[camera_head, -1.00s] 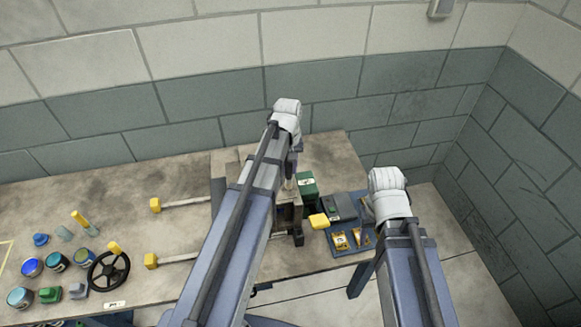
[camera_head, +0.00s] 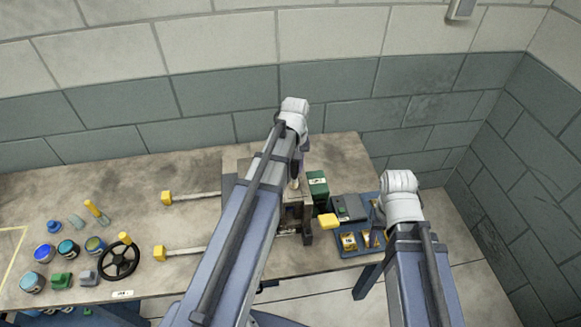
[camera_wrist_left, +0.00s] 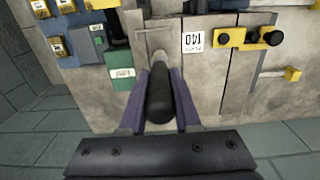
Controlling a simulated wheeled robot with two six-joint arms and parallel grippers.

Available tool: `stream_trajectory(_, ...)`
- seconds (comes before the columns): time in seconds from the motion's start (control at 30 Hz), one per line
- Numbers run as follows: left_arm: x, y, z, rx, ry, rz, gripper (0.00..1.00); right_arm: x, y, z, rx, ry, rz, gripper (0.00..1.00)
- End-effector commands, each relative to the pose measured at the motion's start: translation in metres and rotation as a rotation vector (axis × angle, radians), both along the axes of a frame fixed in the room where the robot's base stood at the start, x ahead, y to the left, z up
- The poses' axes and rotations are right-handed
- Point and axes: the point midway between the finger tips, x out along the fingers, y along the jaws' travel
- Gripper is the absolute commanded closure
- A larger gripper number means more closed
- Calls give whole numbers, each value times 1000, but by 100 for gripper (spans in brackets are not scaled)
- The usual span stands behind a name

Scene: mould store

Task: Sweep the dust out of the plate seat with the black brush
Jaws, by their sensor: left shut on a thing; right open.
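My left gripper (camera_head: 301,160) is over the grey mould block at the back of the table. In the left wrist view, the left gripper's purple fingers (camera_wrist_left: 160,105) are shut on the black brush (camera_wrist_left: 160,97), whose dark rounded handle shows between them.
A green box (camera_head: 317,186) and a yellow block (camera_head: 328,220) stand just right of the mould block. Yellow-ended rods (camera_head: 190,197) reach out on its left. A black handwheel (camera_head: 118,261) and several pots stand further left. A block wall closes the back.

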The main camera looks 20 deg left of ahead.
Motion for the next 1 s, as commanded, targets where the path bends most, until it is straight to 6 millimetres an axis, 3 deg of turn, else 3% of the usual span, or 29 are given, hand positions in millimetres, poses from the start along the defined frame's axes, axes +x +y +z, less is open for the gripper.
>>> stream_trajectory(0.3, 14, -21, -1, 0, 0, -1, 100, 0, 0, -1, 0, 0, 0, 50)
stream_trajectory(1.0, 0, -23, 1, 0, 0, 1, 100, 0, 0, 1, 0, 0, 0, 50)
